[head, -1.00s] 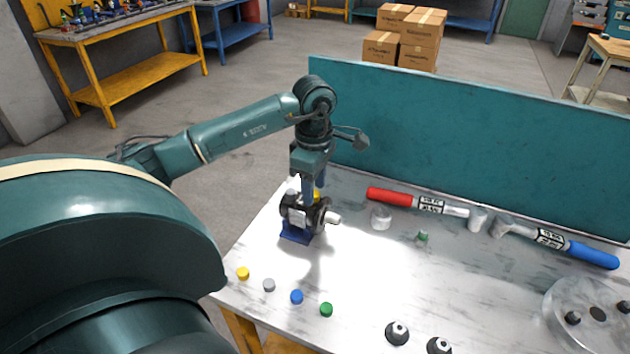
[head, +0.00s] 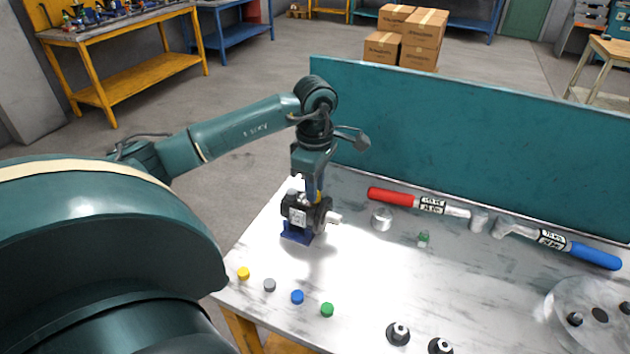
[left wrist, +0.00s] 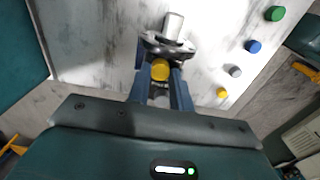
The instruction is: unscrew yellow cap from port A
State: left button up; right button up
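The hydraulic motor (head: 297,213) stands on a blue base (head: 297,232) near the table's left end, its silver shaft pointing right. A yellow cap (head: 319,196) sits on top of the motor, partly hidden by a finger. My left gripper (head: 314,190) points down over the motor from above. In the left wrist view the yellow cap (left wrist: 160,70) lies between the two blue fingers (left wrist: 160,80), which appear shut on its sides. Port markings are not readable. My right gripper is not in view.
Loose yellow (head: 243,273), grey (head: 269,285), blue (head: 297,297) and green (head: 327,310) caps lie along the front left edge. A red-handled tool (head: 392,197) and a blue-handled tool (head: 594,255) lie before the teal back panel (head: 470,130). The table's middle is mostly clear.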

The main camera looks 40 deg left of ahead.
pick_arm(q)
grip_shut()
jog(key=n+p, duration=0.1)
jog(key=n, duration=0.3)
jog(key=shift+r, duration=0.15)
jog(key=shift+n, duration=0.9)
jog(key=n, duration=0.2)
jog(key=shift+n+p, duration=0.3)
jog(key=shift+n, duration=0.1)
jog(key=shift+o, duration=1.3)
grip_release()
